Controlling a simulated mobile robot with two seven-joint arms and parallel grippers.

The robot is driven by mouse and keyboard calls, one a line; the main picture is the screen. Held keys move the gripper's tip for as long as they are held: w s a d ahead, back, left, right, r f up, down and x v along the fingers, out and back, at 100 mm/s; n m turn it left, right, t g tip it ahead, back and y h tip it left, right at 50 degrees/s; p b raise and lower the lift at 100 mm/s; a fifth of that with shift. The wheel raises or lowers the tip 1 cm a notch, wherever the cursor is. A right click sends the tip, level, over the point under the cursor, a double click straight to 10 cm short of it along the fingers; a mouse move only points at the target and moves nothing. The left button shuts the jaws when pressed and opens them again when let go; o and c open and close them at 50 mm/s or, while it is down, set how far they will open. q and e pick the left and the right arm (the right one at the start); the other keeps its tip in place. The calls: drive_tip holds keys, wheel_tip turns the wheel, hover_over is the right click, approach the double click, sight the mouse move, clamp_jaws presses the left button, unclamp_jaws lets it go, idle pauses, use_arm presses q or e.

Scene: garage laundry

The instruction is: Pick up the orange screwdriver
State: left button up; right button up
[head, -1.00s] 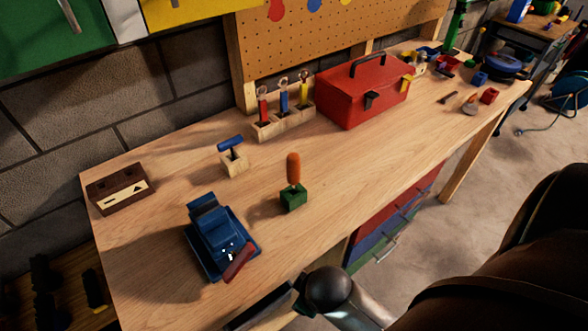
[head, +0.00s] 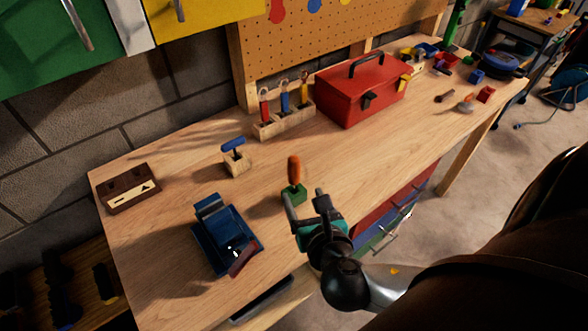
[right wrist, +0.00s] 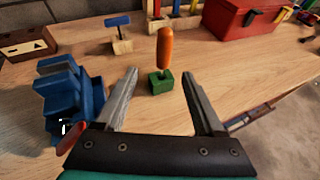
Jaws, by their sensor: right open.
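The orange screwdriver (head: 294,169) stands upright, handle up, in a small green block (head: 294,193) on the workbench (head: 190,205). In the right wrist view its orange handle (right wrist: 165,48) shows above the green block (right wrist: 160,82), ahead of the fingertips and roughly midway between them. My right gripper (head: 303,196) is open and empty, just in front of the green block at the bench's front edge. It also shows in the right wrist view (right wrist: 166,78) with its two fingers spread apart. My left gripper is not in view.
A blue vise (head: 224,238) with a red handle stands left of the screwdriver. A blue-handled tool (head: 234,146) in a wooden block, a tool rack (head: 284,122) and a red toolbox (head: 362,92) stand behind. A brown box (head: 128,188) sits at the far left.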

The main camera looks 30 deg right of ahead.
sight(292, 174)
drive_tip(key=shift+n, duration=0.3)
drive_tip(key=b+x, duration=0.1)
drive_tip(key=x, duration=0.8)
drive_tip(key=shift+w+d, duration=0.1)
drive_tip(key=shift+w, duration=0.3)
drive_tip(key=x, duration=0.2)
drive_tip(key=d+x, duration=0.1)
drive_tip(key=x, duration=0.2)
drive_tip(key=shift+w+r, duration=0.1)
drive_tip(key=shift+c, duration=0.2)
clamp_jaws()
